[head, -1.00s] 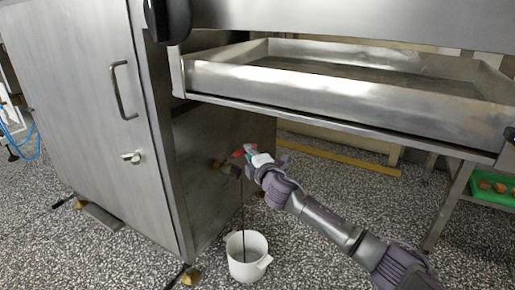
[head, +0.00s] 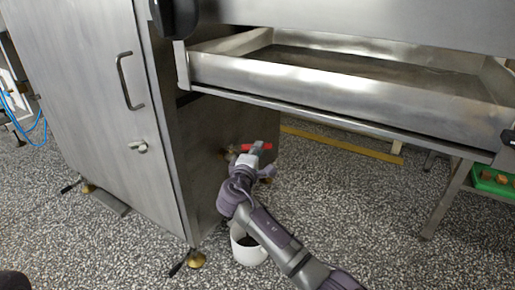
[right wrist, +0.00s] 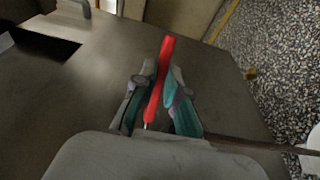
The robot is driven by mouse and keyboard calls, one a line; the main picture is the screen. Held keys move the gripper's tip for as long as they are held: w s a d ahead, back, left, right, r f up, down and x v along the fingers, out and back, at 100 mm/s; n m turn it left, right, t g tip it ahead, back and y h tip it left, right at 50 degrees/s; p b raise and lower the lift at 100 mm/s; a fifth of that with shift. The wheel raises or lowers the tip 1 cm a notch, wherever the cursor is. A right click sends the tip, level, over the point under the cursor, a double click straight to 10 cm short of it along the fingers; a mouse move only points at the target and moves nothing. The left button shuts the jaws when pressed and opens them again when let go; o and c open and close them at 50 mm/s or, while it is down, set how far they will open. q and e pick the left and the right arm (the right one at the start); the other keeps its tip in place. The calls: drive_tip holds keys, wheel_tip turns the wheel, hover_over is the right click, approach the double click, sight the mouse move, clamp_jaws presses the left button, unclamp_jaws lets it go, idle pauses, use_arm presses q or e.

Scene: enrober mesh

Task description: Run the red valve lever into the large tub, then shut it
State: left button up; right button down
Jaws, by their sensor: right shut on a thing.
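The red valve lever (head: 262,146) is on the side of the steel cabinet, under the tray. My right gripper (head: 251,156) is shut on it. In the right wrist view the red lever (right wrist: 160,80) runs between the two teal-padded fingers (right wrist: 158,108) and sticks out beyond them. The large white tub (head: 236,236) stands on the floor below, partly hidden by my right arm, with dark liquid inside. In the right wrist view a thin dark stream (right wrist: 260,147) runs toward the white tub (right wrist: 312,162) at the right edge. My left gripper is out of view.
The steel cabinet (head: 95,120) fills the left. A wide steel tray (head: 330,82) overhangs the valve. A green tray with brown pieces (head: 492,180) is at the far right. The speckled floor (head: 370,220) right of the tub is clear.

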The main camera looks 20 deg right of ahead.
drive_tip(key=shift+f, duration=0.1)
idle(0.4)
drive_tip(key=c, duration=1.2)
unclamp_jaws()
drive_tip(key=shift+s+a, duration=0.1)
drive_tip(key=shift+a, duration=0.05)
drive_tip(key=v, duration=1.1)
drive_tip(key=shift+s+a, duration=0.25)
drive_tip(key=shift+a, duration=0.1)
